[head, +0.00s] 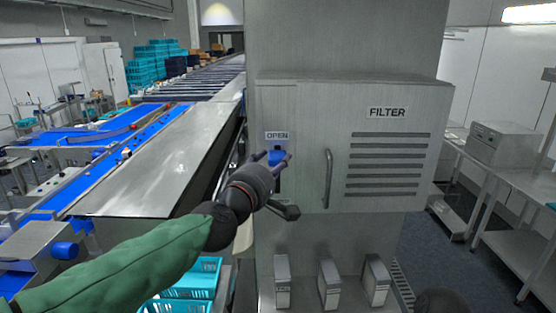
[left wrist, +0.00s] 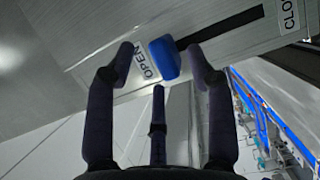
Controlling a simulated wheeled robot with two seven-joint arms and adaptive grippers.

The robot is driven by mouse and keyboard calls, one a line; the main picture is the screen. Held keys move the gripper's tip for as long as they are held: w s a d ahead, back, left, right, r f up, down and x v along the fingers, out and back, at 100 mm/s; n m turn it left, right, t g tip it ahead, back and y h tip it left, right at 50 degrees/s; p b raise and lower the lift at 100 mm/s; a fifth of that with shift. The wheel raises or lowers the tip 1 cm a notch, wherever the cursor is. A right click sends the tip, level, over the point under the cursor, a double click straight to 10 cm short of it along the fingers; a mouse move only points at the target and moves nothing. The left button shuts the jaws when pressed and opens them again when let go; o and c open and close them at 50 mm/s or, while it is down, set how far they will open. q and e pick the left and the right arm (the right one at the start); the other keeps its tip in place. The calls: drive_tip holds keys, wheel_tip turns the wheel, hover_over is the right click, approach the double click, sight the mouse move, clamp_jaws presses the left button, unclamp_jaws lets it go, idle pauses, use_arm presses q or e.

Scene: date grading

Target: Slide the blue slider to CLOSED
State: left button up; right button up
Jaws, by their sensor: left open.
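The blue slider (head: 276,157) sits at the top of a dark vertical slot on the grey filter cabinet, just under the OPEN label (head: 277,135). In the left wrist view the blue slider (left wrist: 163,59) is at the OPEN end of the dark slot (left wrist: 225,27), and part of the CLOSED label (left wrist: 290,14) shows at the other end. My left gripper (head: 277,157) is open in front of the slider. In the left wrist view its fingers (left wrist: 160,62) are spread on either side of the slider, with no clear grip on it. The CLOSED label is hidden in the head view.
The cabinet door (head: 388,150) has a vertical handle (head: 328,178) and dark vents right of the slot. A metal conveyor side (head: 165,165) lies left of the cabinet. Several grey boxes (head: 329,284) stand below, and teal crates (head: 190,280) sit at lower left.

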sight(276, 161)
use_arm(q)
drive_tip(key=shift+x, duration=1.75)
drive_tip(key=shift+c, duration=0.3)
clamp_jaws()
